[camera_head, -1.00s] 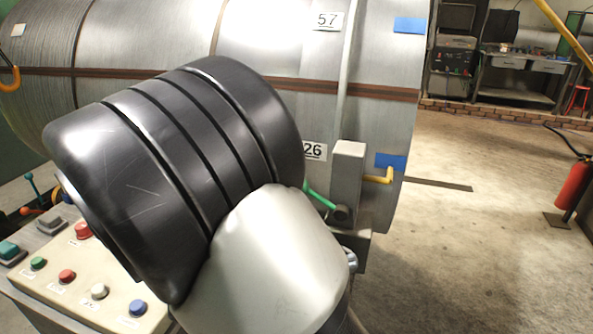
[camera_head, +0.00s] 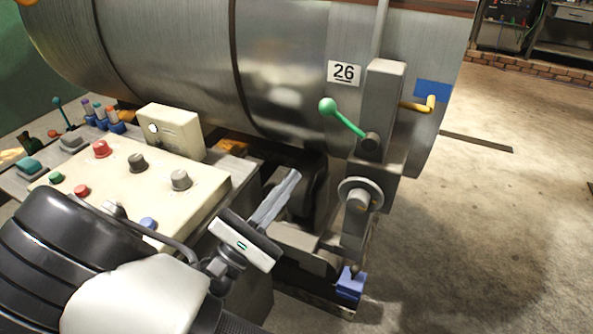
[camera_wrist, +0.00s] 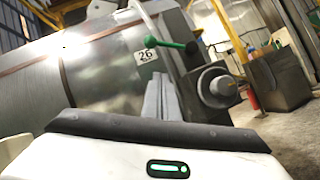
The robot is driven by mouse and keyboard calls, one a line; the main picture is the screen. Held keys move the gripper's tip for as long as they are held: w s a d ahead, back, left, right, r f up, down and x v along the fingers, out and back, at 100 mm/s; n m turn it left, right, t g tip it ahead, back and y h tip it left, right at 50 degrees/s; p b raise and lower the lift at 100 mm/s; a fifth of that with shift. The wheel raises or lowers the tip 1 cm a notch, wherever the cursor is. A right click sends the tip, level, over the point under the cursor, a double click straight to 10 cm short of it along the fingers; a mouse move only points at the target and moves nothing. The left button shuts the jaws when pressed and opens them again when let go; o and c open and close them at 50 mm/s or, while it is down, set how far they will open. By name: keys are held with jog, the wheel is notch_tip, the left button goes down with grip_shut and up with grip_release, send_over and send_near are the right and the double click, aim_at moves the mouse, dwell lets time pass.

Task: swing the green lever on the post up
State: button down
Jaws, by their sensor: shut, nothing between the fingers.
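The green lever (camera_head: 343,119) is on the upper part of a grey post (camera_head: 385,90). It slants up to the left from its dark pivot and ends in a round green knob. My gripper (camera_head: 292,176) is shut and empty, below and to the left of the lever and apart from it. In the wrist view the closed fingers (camera_wrist: 161,85) point toward the post, and the green lever (camera_wrist: 172,44) shows just beyond and above their tips.
A yellow handle (camera_head: 418,105) sticks out right of the post. A round grey knob (camera_head: 360,195) sits below the lever. A large metal drum (camera_head: 290,60) stands behind. A button panel (camera_head: 150,180) is at left. Open floor lies to the right.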

aim_at(347, 123)
jog(key=w+d+r+b, duration=0.1)
jog(key=w+d+r, duration=0.4)
jog(key=d+r, duration=0.1)
jog(key=shift+w+d+r, duration=0.35)
jog(key=shift+r, duration=0.3)
jog(key=shift+r+m+g+h, duration=0.3)
jog(key=shift+m+g+h, duration=0.1)
jog(key=shift+m+g, duration=0.25)
